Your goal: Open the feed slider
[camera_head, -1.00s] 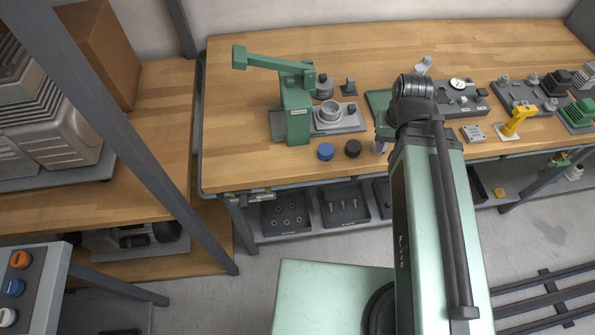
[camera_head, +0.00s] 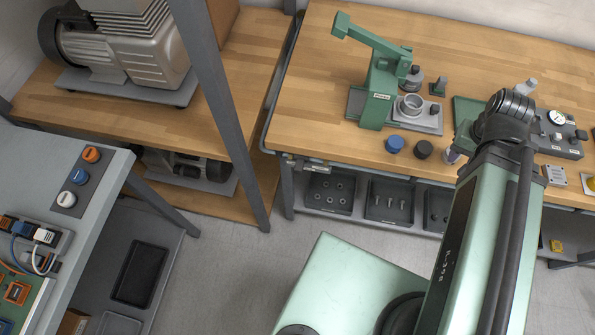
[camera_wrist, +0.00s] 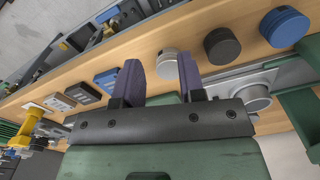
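The green lever press (camera_head: 378,95) stands on the wooden bench with its long arm raised to the left. A flat grey slide plate (camera_head: 429,122) with a round metal cup (camera_head: 411,104) extends from its right side; I take this as the feed slider. In the wrist view the grey cup (camera_wrist: 256,100) is right of my gripper, beside the green press body (camera_wrist: 299,110). My gripper (camera_wrist: 161,68) has two dark purple fingers apart, with nothing held between them. It is clear of the slide. In the head view my arm mostly hides the gripper.
A blue cap (camera_head: 395,143), a black cap (camera_head: 424,150) and a pale grey cap (camera_wrist: 167,64) line the bench's front edge near the slide. A gauge block (camera_head: 558,130) stands to the right. Trays of parts (camera_head: 330,193) sit below. A post (camera_head: 225,110) stands left.

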